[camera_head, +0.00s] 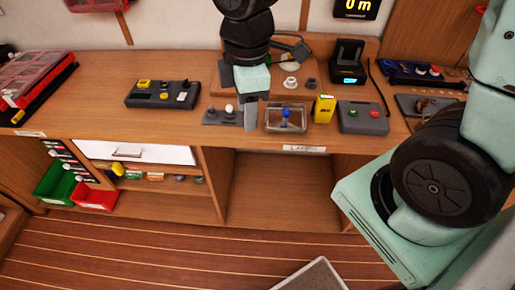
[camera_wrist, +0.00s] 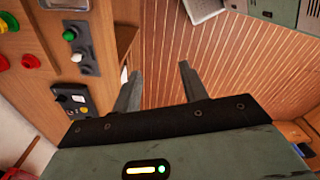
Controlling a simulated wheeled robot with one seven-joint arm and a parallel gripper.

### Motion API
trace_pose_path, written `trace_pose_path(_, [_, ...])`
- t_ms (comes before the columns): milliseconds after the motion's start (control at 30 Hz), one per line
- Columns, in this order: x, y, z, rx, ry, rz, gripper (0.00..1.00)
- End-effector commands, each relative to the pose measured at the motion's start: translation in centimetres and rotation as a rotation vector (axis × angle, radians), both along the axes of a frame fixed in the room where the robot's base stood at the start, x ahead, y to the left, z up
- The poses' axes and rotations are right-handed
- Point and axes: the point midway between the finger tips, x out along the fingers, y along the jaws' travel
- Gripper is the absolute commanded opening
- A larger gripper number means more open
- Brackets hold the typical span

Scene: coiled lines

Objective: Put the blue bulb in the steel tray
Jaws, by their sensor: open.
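The blue bulb (camera_head: 286,114) stands upright within the outline of a shallow, shiny-rimmed tray (camera_head: 300,130) on the bench, in the head view. This looks like the steel tray. My gripper (camera_head: 250,122) points down just left of the tray, apart from the bulb. In the wrist view, my gripper (camera_wrist: 157,78) has its fingers spread with nothing between them.
A grey holder with knobs (camera_head: 222,117) is close left of my gripper. A yellow box (camera_head: 324,108) and a grey button box (camera_head: 362,117) stand right of the tray. A black panel (camera_head: 162,95) lies further left. Below the bench front is an open shelf (camera_head: 280,185).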

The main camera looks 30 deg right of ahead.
Motion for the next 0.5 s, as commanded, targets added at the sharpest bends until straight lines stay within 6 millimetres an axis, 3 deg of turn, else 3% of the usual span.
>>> trace_pose_path(100, [-4.8, 2.6, 1.0, 0.005, 0.009, -0.218, 0.43])
trace_pose_path(233, [-8.7, 4.0, 1.5, 0.01, 0.021, -0.429, 0.43])
trace_pose_path(333, [-10.7, 4.4, 1.6, 0.013, 0.029, -0.539, 0.43])
trace_pose_path(500, [-11.9, 4.6, 1.7, 0.014, 0.035, -0.62, 0.43])
